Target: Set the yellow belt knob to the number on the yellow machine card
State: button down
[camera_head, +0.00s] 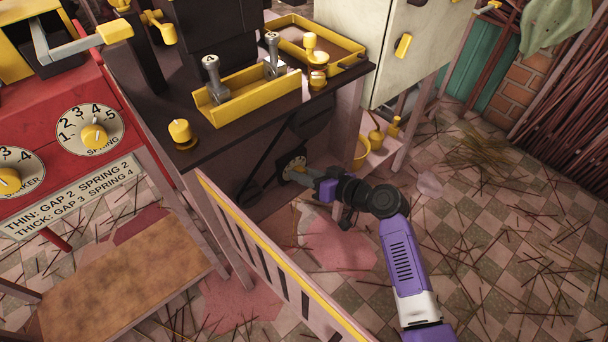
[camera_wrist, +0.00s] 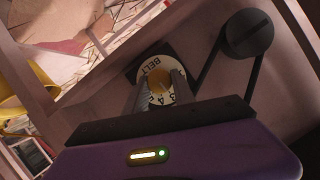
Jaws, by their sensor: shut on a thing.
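The yellow belt knob (camera_wrist: 159,82) sits at the centre of a round white dial (camera_wrist: 147,68) marked BELT, low on the side of the dark machine (camera_head: 262,170). My gripper (camera_wrist: 159,88) is shut on the knob, with one grey finger on each side. In the head view my gripper (camera_head: 300,176) reaches this dial (camera_head: 294,163) from the right. Some dial numbers show in the wrist view, but the fingers cover part of the dial and I cannot tell the setting. I cannot see a yellow machine card.
A black pulley (camera_wrist: 249,34) with a belt is beside the dial. A red machine (camera_head: 60,120) at left has a white card (camera_head: 75,196) reading THIN: GAP 2, SPRING 2 and THICK: GAP 3, SPRING 4. A yellow-edged rail (camera_head: 270,245) stands left of my arm.

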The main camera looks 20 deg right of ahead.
dwell(0.4)
jog(key=c, duration=1)
grip_release()
jog(key=shift+c, duration=0.2)
jog(key=p+v, duration=0.2)
jog(key=v, duration=0.5)
jog(key=shift+s+d, duration=0.2)
jog(key=shift+s, duration=0.15)
jog(key=shift+r, duration=0.1)
